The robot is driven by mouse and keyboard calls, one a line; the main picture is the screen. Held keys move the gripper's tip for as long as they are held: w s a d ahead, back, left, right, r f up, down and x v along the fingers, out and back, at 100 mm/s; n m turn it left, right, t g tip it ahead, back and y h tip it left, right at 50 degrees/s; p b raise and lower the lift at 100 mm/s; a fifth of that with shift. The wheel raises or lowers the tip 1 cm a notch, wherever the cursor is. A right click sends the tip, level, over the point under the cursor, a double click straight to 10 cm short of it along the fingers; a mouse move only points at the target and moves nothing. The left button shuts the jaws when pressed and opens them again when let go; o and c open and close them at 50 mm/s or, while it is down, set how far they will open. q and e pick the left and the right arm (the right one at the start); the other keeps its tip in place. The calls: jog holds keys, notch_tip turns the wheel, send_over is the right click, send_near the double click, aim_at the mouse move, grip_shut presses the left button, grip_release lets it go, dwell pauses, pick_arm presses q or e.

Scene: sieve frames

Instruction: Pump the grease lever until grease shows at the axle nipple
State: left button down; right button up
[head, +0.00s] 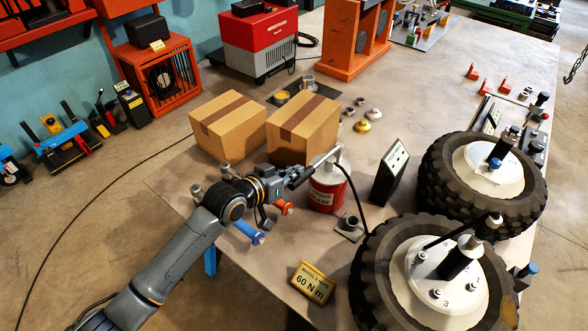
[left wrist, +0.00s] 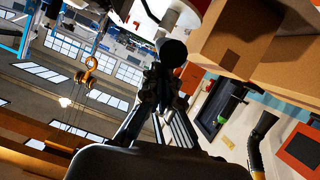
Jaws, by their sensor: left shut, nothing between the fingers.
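The red grease can (head: 326,192), with a white top and a label, stands on the bench. Its pale lever (head: 325,157) slopes down to the left. My left gripper (head: 303,176) is shut with nothing in it, close to the lever's outer end; I cannot tell whether they touch. In the left wrist view the shut fingers (left wrist: 160,84) are just below a dark round end (left wrist: 173,51), perhaps the lever's grip. A black hose (head: 356,190) runs from the can toward the front wheel (head: 378,262). I cannot make out the nipple or any grease on its white hub (head: 418,262). My right gripper is not in view.
Two cardboard boxes (head: 228,125) (head: 303,128) stand right behind the left gripper. A black panel (head: 391,172) stands right of the can, and a yellow "60 N m" sign (head: 312,283) in front. A second wheel (head: 440,165) lies behind the front one. Blue- and orange-handled tools are below my wrist.

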pick_arm(q)
jog(key=shift+w+d+f, duration=0.1)
jog(key=shift+f, duration=0.15)
notch_tip(320, 180, down, 9)
jog(key=s+t+h+b, duration=0.1)
jog(key=t+b, duration=0.1)
jog(key=b, duration=1)
jog(key=shift+a+h, duration=0.3)
jog(key=shift+h, duration=0.1)
jog(key=shift+s+f, duration=0.1)
notch_tip(320, 180, up, 5)
jog(key=p, duration=0.3)
jog(key=f+b+v, duration=0.1)
jog(key=b+v, duration=0.1)
jog(key=v, duration=0.8)
jog(key=shift+a+r, duration=0.25)
jog(key=shift+a, duration=0.3)
